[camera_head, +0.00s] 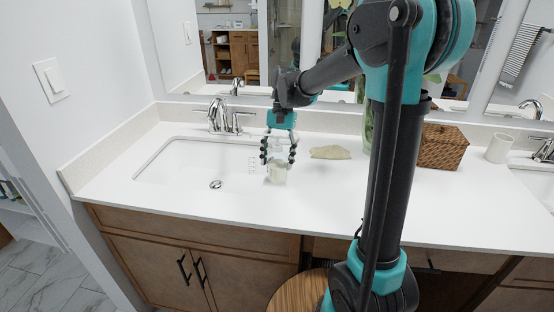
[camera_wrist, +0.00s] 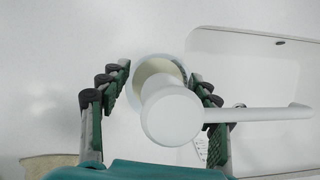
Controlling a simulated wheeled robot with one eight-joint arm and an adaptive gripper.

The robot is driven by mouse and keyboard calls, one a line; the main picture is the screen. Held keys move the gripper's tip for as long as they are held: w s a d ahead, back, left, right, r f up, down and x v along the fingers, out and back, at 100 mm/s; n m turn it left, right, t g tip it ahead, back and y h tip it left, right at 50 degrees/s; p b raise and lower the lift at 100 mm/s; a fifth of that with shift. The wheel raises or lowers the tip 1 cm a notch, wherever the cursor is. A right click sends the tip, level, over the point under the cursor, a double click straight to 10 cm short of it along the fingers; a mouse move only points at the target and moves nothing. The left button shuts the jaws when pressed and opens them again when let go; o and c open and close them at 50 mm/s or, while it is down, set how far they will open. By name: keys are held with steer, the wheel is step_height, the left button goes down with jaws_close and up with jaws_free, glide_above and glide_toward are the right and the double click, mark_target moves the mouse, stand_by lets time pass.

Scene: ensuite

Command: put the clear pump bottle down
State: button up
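The clear pump bottle (camera_head: 278,174) stands upright on the white counter, just right of the left sink, with pale contents. In the wrist view I look down on its white round pump head (camera_wrist: 172,116) and long spout, which points right. My gripper (camera_head: 279,160) is above and around the bottle's upper part, pointing down. In the wrist view its two fingers (camera_wrist: 160,80) are spread on either side of the bottle, with narrow gaps showing. The fingers look open and not pressed on it. The pump head hides part of the bottle's body.
The left sink (camera_head: 185,165) with a chrome faucet (camera_head: 218,116) is left of the bottle. A small clear marked item (camera_head: 252,165) is close on its left. A beige cloth-like item (camera_head: 330,152), a woven box (camera_head: 442,147) and a white cup (camera_head: 498,148) are to the right. The front counter is clear.

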steer(key=shift+o, duration=0.9)
steer(key=shift+r, duration=0.1)
steer(key=v, duration=1.2)
